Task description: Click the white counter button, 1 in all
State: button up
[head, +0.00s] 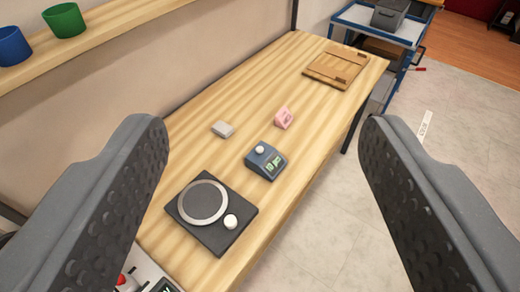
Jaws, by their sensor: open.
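A blue-grey counter box (266,161) with a small green display sits on the wooden table in the head view. Its round white button (260,149) is on top, at the box's far left side. My gripper (262,135) is open, with one dark finger at the left and one at the right of the picture. The fingers are wide apart with nothing between them up close. The counter stands on the table beyond and between them, apart from both.
A black plate (232,239) with a grey ring and a white knob (231,221) lies nearer. A small grey block (223,129), a pink block (283,117) and a wooden board (337,67) are farther back. A shelf (110,27) with cups runs at upper left.

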grip_shut()
dwell(1.4)
